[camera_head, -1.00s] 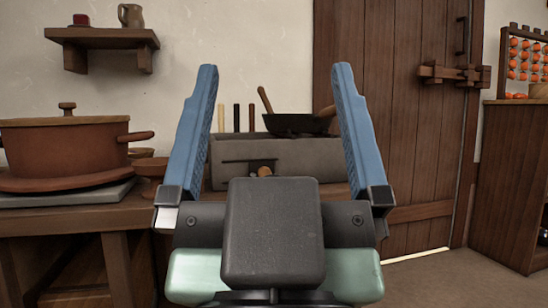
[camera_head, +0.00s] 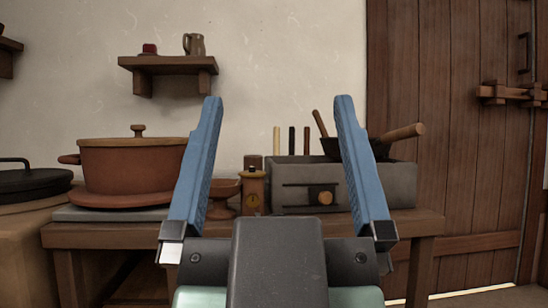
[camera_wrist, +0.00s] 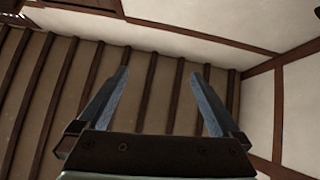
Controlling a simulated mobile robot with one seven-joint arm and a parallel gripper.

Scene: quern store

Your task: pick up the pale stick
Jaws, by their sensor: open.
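The pale stick (camera_head: 277,140) stands upright at the back of the grey box-like stove (camera_head: 400,180), left of a black stick (camera_head: 291,140) and a reddish-brown stick (camera_head: 306,141). Its lower end is hidden behind the stove. My gripper (camera_head: 277,102) is open and empty, its two blue fingers pointing up. In the head view the pale stick shows between the fingers, in the background beyond them. In the wrist view my gripper (camera_wrist: 164,75) is open against the ceiling beams, and no stick shows there.
A dark pan (camera_head: 340,147) with a wooden handle sits on the stove. A brown pot (camera_head: 132,167), a small brown bowl (camera_head: 224,188) and a brown grinder (camera_head: 253,190) stand left on the wooden table (camera_head: 420,222). A wall shelf (camera_head: 170,64) hangs above. A plank door (camera_head: 450,150) is at right.

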